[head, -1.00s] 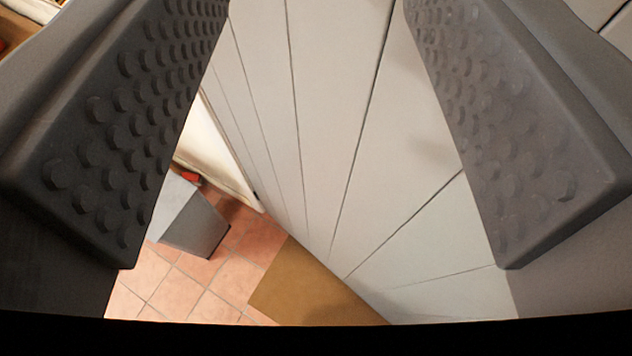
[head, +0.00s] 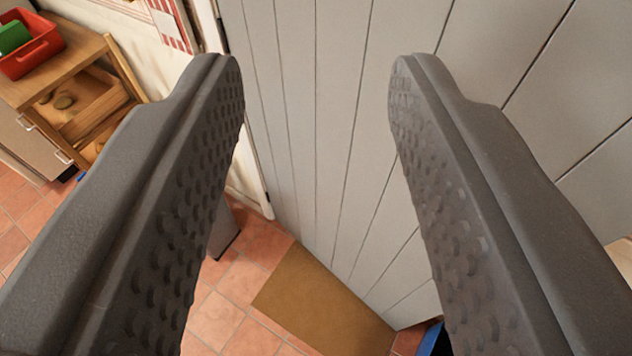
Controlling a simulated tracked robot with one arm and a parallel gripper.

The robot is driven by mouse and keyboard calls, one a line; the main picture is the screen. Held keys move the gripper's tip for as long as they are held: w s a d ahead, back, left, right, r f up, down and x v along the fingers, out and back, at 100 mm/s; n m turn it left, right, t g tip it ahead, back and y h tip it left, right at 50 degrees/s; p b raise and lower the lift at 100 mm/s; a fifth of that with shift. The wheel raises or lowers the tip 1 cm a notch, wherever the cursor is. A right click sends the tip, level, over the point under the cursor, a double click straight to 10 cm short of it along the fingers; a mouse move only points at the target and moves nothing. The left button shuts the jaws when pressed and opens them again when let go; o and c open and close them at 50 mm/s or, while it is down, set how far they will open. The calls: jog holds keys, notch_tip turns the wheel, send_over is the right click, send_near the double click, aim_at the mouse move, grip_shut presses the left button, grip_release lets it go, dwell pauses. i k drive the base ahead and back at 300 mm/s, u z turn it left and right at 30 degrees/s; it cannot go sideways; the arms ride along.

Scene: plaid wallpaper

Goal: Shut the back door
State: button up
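The back door appears to be the grey plank panel (head: 340,120) that fills the middle and right of the view. Its hinge side is at the left, by a white wall and frame. The door stands at an angle over the floor, with its bottom edge beside a brown mat. No handle shows. My gripper (head: 316,75) is open and empty, its two dark studded fingers wide apart in front of the door. I cannot tell whether a fingertip touches the door.
A brown mat (head: 320,305) lies on the terracotta tile floor (head: 215,315). A wooden cabinet (head: 90,75) with an open drawer and a red bin (head: 30,50) stands at the left. A grey box-like object (head: 224,232) is partly hidden behind the left finger. Something blue (head: 432,338) shows at the bottom.

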aim_at(316, 74)
jog(key=z, duration=0.05)
jog(key=k, duration=0.25)
jog(key=z, duration=2)
jog(key=k, duration=1.1)
jog(key=u, duration=1.5)
jog(key=i, duration=1.7)
jog(key=z, duration=0.05)
